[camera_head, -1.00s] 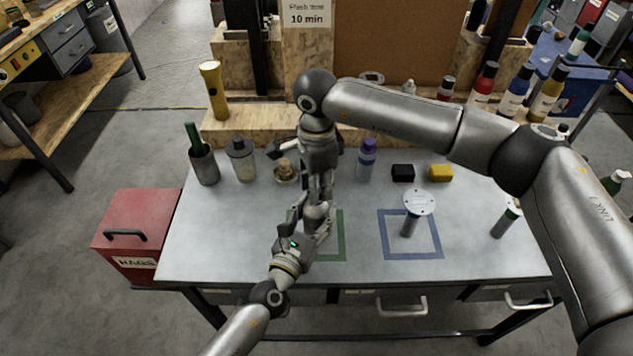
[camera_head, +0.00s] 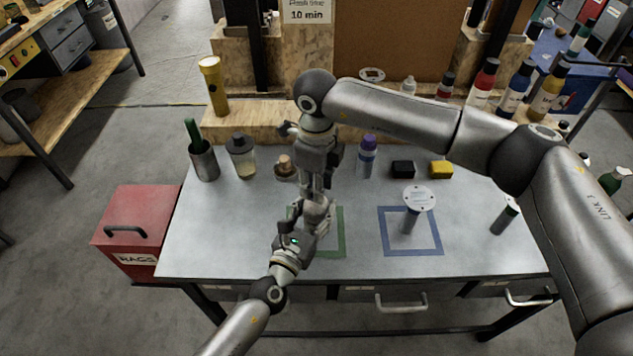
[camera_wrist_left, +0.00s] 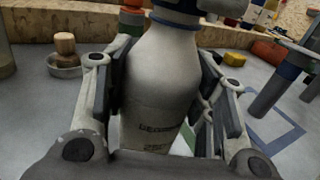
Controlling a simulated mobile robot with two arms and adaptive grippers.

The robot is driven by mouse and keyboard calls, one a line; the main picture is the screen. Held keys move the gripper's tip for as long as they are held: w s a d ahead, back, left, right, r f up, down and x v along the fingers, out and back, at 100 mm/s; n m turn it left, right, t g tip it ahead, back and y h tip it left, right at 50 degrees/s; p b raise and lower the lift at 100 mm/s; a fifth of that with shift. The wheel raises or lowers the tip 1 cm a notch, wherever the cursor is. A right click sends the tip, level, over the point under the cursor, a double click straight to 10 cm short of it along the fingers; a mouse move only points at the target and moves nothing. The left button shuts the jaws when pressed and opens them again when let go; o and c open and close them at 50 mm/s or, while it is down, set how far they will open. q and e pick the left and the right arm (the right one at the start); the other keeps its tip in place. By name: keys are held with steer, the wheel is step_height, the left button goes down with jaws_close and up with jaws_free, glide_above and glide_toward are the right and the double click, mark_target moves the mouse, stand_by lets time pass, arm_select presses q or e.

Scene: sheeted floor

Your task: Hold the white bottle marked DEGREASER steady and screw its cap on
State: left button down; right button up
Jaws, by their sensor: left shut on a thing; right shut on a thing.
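The white bottle (camera_wrist_left: 160,90) stands upright in the left wrist view, its dark lettering low on the front and partly legible. My left gripper (camera_head: 314,222) is shut around the bottle's body, one finger on each side; it also shows in the left wrist view (camera_wrist_left: 160,115). In the head view the grippers mostly hide the bottle. My right gripper (camera_head: 317,192) points down from directly above and is shut at the bottle's top. The cap is hidden between its fingers, so I cannot tell how it sits on the neck.
A green square outline (camera_head: 340,240) surrounds the bottle's spot. A blue square (camera_head: 415,252) to the right holds a stand with a round disc (camera_head: 418,197). Behind are a purple-capped bottle (camera_head: 366,160), a black block (camera_head: 403,169), a yellow block (camera_head: 441,170) and a grey-capped bottle (camera_head: 243,158).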

steer(key=m, duration=1.7)
steer(key=shift+a, duration=0.1)
steer(key=m, duration=0.4)
steer(key=shift+m, duration=0.3)
steer(key=m, duration=0.4)
steer(key=shift+m, duration=0.3)
steer(key=m, duration=0.4)
steer(key=shift+m, duration=0.3)
steer(key=shift+a+m, duration=0.15)
steer(key=shift+m, duration=0.75)
steer(key=shift+a+m, duration=0.4)
steer(key=shift+m, duration=0.5)
steer(key=shift+w+d+m, duration=0.1)
steer(key=shift+d+m, duration=0.05)
steer(key=shift+m, duration=0.55)
steer(key=shift+d+m, duration=0.3)
steer(key=o, duration=0.7)
